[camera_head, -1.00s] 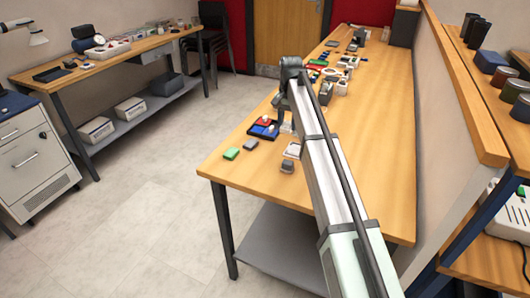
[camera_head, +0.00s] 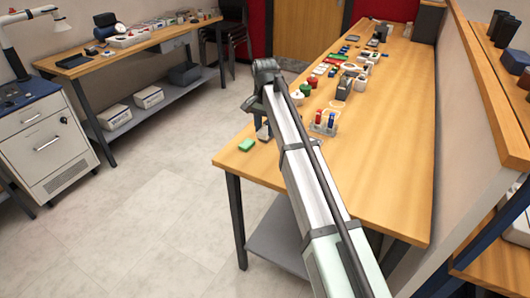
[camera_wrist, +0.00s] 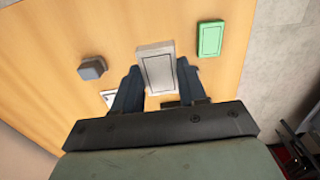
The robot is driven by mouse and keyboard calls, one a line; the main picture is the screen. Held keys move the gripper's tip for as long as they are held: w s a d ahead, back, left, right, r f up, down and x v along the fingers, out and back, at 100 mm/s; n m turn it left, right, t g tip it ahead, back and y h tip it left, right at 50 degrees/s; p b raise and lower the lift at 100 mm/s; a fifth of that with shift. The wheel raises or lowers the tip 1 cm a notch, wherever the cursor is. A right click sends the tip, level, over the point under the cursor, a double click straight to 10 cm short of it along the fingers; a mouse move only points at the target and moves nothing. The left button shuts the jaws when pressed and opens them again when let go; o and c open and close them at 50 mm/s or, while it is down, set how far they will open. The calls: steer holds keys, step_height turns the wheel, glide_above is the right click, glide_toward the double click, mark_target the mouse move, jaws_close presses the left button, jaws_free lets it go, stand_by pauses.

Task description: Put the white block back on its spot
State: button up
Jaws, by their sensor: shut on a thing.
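The white block (camera_wrist: 157,68), a pale grey-white rectangular piece, sits between the fingertips of my gripper (camera_wrist: 158,85) in the wrist view. The fingers are shut on it, and its far end sticks out beyond them. I cannot tell whether it touches the table beneath. In the head view my gripper (camera_head: 262,128) is low over the near left corner of the right-hand table, just beside a green block (camera_head: 247,145). The green block also shows in the wrist view (camera_wrist: 210,39), to the right of the white block and apart from it. I cannot make out the block's spot.
In the wrist view a dark grey piece (camera_wrist: 92,68) and a partly hidden white item (camera_wrist: 108,97) lie left of my gripper. The wooden table (camera_head: 375,190) ends close beyond the green block. A rack with red and blue items (camera_head: 324,122) stands right of my arm.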

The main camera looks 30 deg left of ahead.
mark_target(265, 155)
step_height(265, 155, down, 9)
steer(key=shift+f, duration=0.1)
stand_by(0.4)
steer(key=shift+f, duration=0.15)
steer(key=o, duration=1)
steer(key=shift+o, duration=0.2)
step_height(265, 155, up, 12)
steer(key=shift+r, duration=0.2)
